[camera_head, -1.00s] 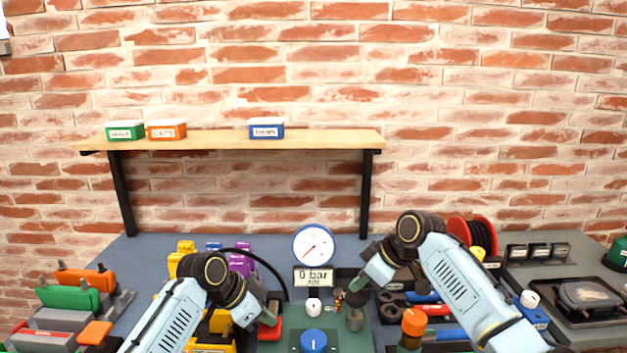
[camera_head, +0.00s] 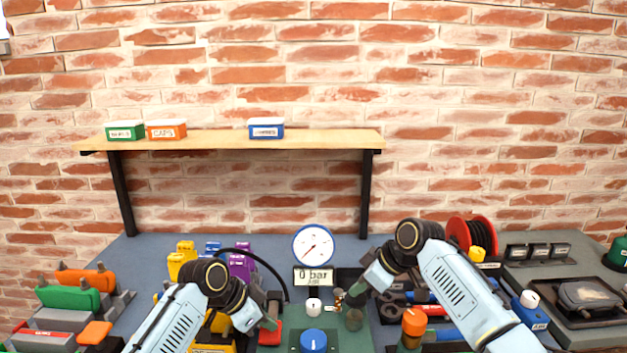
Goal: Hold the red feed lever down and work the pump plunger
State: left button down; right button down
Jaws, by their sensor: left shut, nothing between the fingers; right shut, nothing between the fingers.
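The red feed lever (camera_head: 266,337) shows as a red piece left of the green panel. My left gripper (camera_head: 271,323) is shut and empty, with its tip over the red piece; I cannot tell if it touches. A dark grey round piece (camera_head: 355,320), which looks like the pump plunger, stands right of the panel. My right gripper (camera_head: 351,296) is shut and empty, just above and slightly left of that piece; contact cannot be told. The white gauge (camera_head: 313,245) stands behind, above a display (camera_head: 313,276) that reads 0 bar.
A blue knob (camera_head: 313,341) and a white knob (camera_head: 313,306) sit between my grippers. An orange-topped bottle (camera_head: 414,322) stands close to my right arm. A black hose (camera_head: 272,264) arches behind my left gripper. A wooden shelf (camera_head: 220,140) with small boxes hangs on the brick wall.

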aim_at(359, 297)
jog(key=shift+f, duration=1.6)
jog(key=shift+r, duration=2.35)
jog(key=shift+f, duration=0.15)
jog(key=shift+f, duration=2.2)
jog(key=shift+r, duration=2.35)
